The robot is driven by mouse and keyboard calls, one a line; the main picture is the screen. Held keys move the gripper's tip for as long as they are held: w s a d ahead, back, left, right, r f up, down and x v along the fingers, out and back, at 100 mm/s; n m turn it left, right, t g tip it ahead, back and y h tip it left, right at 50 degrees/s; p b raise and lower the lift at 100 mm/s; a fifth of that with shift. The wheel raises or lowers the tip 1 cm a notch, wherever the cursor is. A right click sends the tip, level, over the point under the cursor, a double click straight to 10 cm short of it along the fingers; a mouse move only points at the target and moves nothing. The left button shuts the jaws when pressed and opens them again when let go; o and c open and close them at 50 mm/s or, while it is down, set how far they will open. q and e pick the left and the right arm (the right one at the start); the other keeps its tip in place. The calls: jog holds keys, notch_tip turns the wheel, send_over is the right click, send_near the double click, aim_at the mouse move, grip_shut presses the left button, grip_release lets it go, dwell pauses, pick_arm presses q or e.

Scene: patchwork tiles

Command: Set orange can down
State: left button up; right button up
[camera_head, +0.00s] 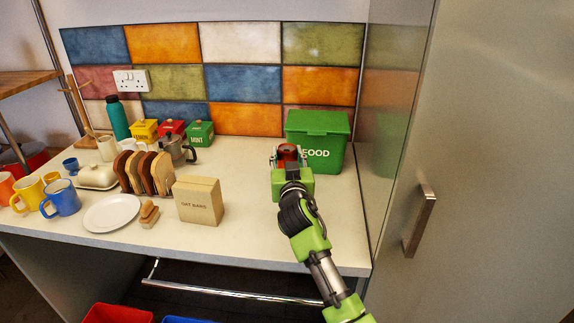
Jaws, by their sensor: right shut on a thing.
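The orange can (288,150) shows only as a small red-orange piece with a dark top at the end of my right arm. My right gripper (287,157) is shut on it, in front of the left part of the green FOOD bin (328,152). The gripper hides most of the can, and I cannot tell whether its base touches the white counter (255,240). My left gripper is not in view.
An oat bars box (198,201), a toast rack (145,172) and a white plate (111,213) stand to the left. Mugs, a moka pot (177,149) and small tins are further left. A tall metallic cabinet (480,160) bounds the right. Counter between box and arm is clear.

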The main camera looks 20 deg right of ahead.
jog(key=shift+w+d+f, duration=0.1)
jog(key=shift+w+f, duration=0.15)
jog(key=shift+f, duration=1.65)
jog(key=shift+f, duration=0.1)
jog(key=o, duration=0.7)
jog(key=shift+o, duration=0.2)
